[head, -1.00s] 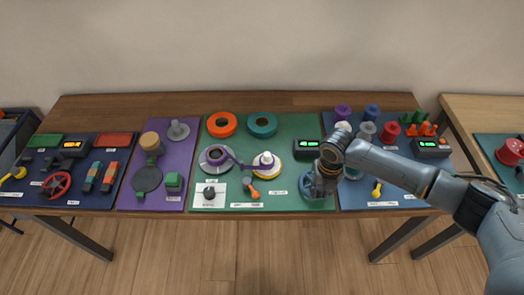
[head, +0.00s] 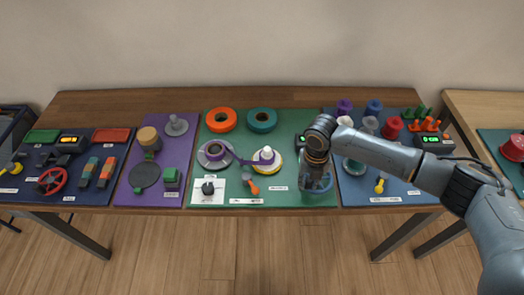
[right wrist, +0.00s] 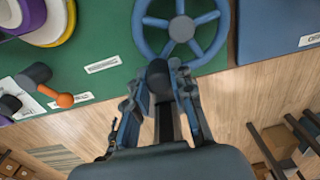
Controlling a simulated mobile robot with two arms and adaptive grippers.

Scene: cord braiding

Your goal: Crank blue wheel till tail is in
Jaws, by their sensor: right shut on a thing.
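The blue spoked wheel (right wrist: 181,28) lies flat at the front right of the green mat; in the head view its rim (head: 322,199) is mostly under my right gripper. My right gripper (right wrist: 164,85) is shut on the wheel's dark crank knob (right wrist: 158,72), which stands at the near side of the rim. The same gripper (head: 316,183) points down in the head view. A purple cord (head: 240,159) runs from a grey reel with a purple ring (head: 214,154) to a white spool on a yellow disc (head: 266,158). The cord's end is too small to make out. My left gripper is out of view.
A small dark box with a green display (head: 302,140) stands behind the wheel, partly hidden by my right arm. An orange-ended lever (head: 253,187) lies left of the wheel. Orange (head: 221,119) and teal (head: 262,120) rings lie at the back. The table's front edge is close.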

